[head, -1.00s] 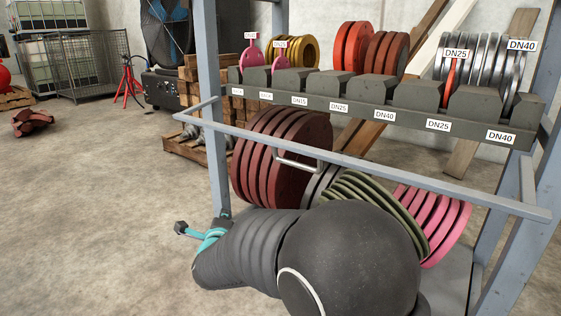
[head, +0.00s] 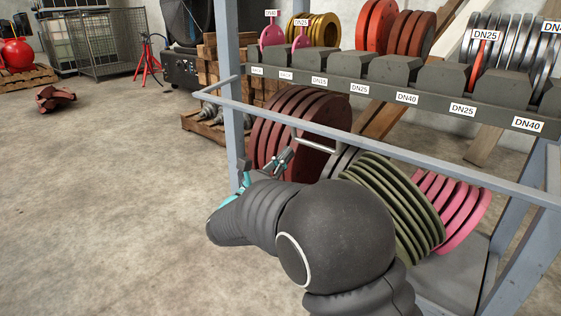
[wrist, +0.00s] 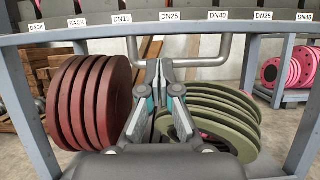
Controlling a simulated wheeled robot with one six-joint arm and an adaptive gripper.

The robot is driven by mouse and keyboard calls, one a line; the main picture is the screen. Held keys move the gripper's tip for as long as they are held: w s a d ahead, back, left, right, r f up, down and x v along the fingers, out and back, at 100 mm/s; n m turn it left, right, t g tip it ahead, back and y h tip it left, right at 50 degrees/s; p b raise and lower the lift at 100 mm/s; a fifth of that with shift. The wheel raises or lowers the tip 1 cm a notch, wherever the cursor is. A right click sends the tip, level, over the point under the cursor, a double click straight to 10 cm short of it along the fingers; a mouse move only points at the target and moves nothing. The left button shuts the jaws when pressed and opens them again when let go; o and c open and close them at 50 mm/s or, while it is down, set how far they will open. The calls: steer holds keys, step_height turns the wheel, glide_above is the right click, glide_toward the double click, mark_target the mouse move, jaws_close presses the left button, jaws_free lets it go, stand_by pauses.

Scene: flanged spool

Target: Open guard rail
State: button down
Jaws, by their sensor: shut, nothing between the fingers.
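The guard rail (head: 400,155) is a blue-grey bar lying across the front of the rack. A metal U-shaped handle (head: 318,146) is fixed to it. In the wrist view the rail (wrist: 100,32) crosses the top, with the handle (wrist: 205,62) hanging below it. My gripper (head: 284,158) is shut and empty, just left of the handle in the head view. In the wrist view my gripper's fingertips (wrist: 160,68) overlap the handle's left part and hide some of its bar. I cannot tell whether they touch it.
Dark red discs (head: 290,125), green discs (head: 385,205) and pink discs (head: 462,205) stand in the rack behind the rail. A labelled shelf (head: 430,95) holds more discs above. A rack post (head: 231,100) stands left.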

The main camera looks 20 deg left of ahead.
mark_target(298, 141)
steer(key=x, duration=0.6)
steer(key=shift+a, duration=0.1)
